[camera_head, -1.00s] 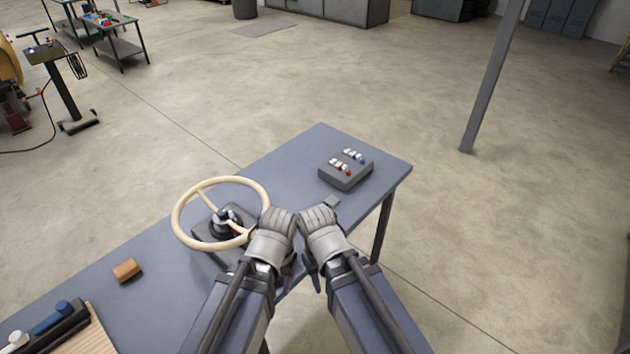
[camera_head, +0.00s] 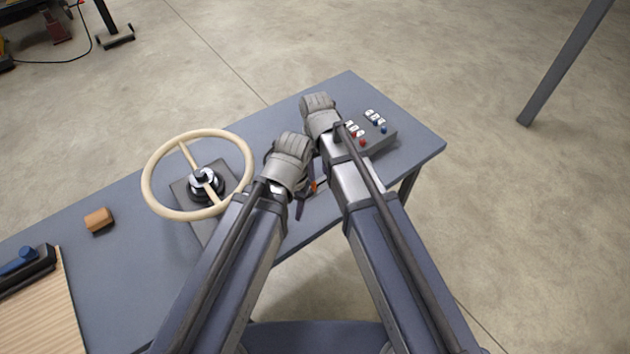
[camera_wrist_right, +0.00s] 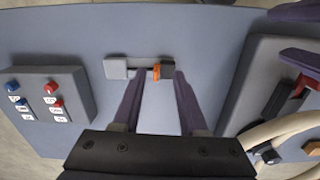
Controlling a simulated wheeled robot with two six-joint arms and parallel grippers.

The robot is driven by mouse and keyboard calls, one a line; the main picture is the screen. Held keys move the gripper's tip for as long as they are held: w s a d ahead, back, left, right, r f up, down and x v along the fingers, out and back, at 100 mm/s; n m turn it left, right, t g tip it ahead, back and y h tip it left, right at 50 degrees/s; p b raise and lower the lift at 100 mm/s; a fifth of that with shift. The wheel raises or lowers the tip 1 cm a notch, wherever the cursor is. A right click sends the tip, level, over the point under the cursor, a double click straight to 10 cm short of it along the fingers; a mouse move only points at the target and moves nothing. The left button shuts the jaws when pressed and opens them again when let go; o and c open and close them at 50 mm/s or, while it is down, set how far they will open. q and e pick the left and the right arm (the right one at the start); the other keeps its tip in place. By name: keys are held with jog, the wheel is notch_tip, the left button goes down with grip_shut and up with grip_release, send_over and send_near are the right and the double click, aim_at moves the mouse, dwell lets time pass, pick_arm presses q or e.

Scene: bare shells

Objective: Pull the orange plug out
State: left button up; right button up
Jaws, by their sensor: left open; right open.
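The orange plug (camera_wrist_right: 156,72) is a small orange piece against a dark block (camera_wrist_right: 167,70) on the table. A light grey block (camera_wrist_right: 116,68) lies to its left, with a narrow dark-edged strip between. I cannot tell how deep the plug sits.
A grey button box (camera_head: 374,133) stands at the right, close to my right arm. The cream steering wheel (camera_head: 152,197) on its plate is to the left. A brown block (camera_head: 99,220) and a wooden board (camera_head: 38,310) lie further left. The back middle of the table is clear.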

jog(key=w, duration=0.1)
jog(key=w+a+f, duration=0.1)
jog(key=w, duration=0.1)
jog(key=shift+w+a+f+b, duration=0.1)
jog(key=shift+w+f+b, duration=0.1)
jog(key=shift+b, duration=0.1)
jog(key=shift+w+a+n, duration=0.2)
jog(key=shift+w+n, duration=0.05)
jog(key=shift+n, duration=0.15)
jog(key=shift+f, duration=0.15)
pick_arm(q)
notch_tip(320, 180, down, 9)
jog(key=b, duration=0.8)
jog(key=shift+s+f, duration=0.15)
pick_arm(e)
notch_tip(320, 180, down, 8)
jog(key=shift+r, duration=0.25)
grip_shut()
